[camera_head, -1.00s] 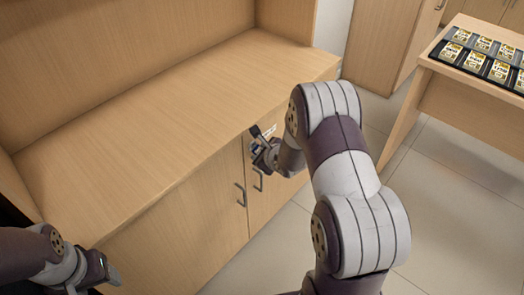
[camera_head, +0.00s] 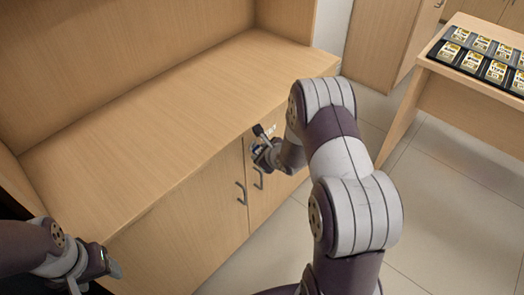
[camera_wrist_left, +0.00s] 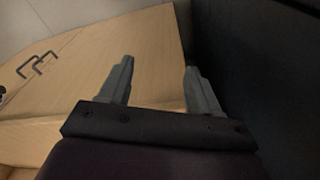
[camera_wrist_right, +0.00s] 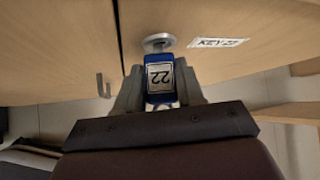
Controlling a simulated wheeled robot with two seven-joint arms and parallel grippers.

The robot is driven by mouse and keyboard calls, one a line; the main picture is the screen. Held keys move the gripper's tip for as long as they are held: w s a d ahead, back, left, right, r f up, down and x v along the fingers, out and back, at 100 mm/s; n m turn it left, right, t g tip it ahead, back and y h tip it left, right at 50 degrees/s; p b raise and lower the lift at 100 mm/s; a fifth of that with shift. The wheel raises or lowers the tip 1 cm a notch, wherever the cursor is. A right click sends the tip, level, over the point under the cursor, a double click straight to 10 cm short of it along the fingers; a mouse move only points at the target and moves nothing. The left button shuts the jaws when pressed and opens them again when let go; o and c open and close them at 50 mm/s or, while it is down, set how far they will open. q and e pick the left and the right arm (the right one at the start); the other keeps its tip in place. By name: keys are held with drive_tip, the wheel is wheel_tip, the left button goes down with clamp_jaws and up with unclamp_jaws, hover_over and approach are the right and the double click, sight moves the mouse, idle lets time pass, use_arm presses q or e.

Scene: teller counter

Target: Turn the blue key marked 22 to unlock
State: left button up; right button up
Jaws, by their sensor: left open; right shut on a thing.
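The blue key (camera_wrist_right: 160,78) carries a white label reading 22, upside down in the right wrist view. My right gripper (camera_wrist_right: 158,92) is shut on the key's head, one finger on each side. The key is at a round silver lock (camera_wrist_right: 159,42) on the wooden cabinet door; how deep it sits is hidden. A label reading KEY 22 (camera_wrist_right: 219,43) is beside the lock. In the head view my right gripper (camera_head: 264,150) is at the cabinet front. My left gripper (camera_wrist_left: 160,85) is open and empty, low at the left in the head view (camera_head: 98,275).
The cabinet doors have two dark handles (camera_head: 241,193) below and left of the lock. The wooden counter top (camera_head: 150,120) is bare. A table (camera_head: 480,100) with a tray of several labelled items (camera_head: 490,52) stands at the right.

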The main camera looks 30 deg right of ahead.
drive_tip(key=shift+s+f+p, duration=0.1)
drive_tip(key=shift+p, duration=0.85)
drive_tip(key=shift+a, duration=0.1)
drive_tip(key=o, duration=1)
